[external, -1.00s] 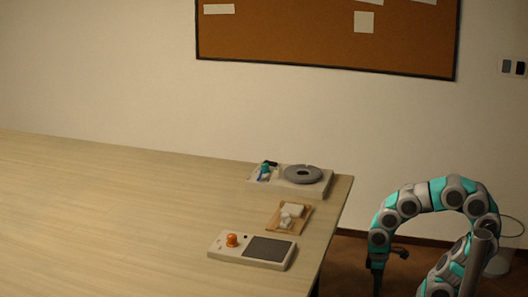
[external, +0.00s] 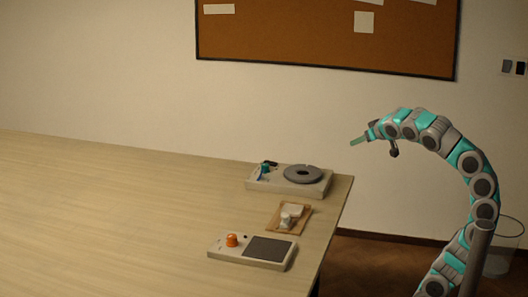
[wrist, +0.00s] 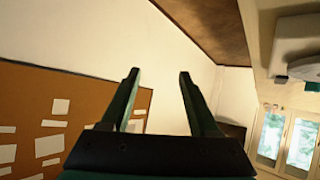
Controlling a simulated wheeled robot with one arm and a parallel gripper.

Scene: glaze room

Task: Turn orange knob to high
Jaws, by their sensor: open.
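The orange knob (external: 232,240) stands on the left part of a white panel box (external: 225,251) near the table's front right edge. The box also has a dark grey square plate (external: 268,249) to the right of the knob. The knob's setting is too small to read. My gripper (external: 354,143) is raised in the air to the right of and well above the table, far from the knob, pointing left. In the wrist view, its two fingers (wrist: 157,75) are apart with nothing between them. The knob is not in the wrist view.
A wooden tray (external: 277,227) with small white items lies behind the box. Farther back is a white unit (external: 318,189) with a round grey disc (external: 303,173) and a blue item (external: 265,169). The table (external: 110,220) is clear to the left. A bin (external: 500,258) stands at right.

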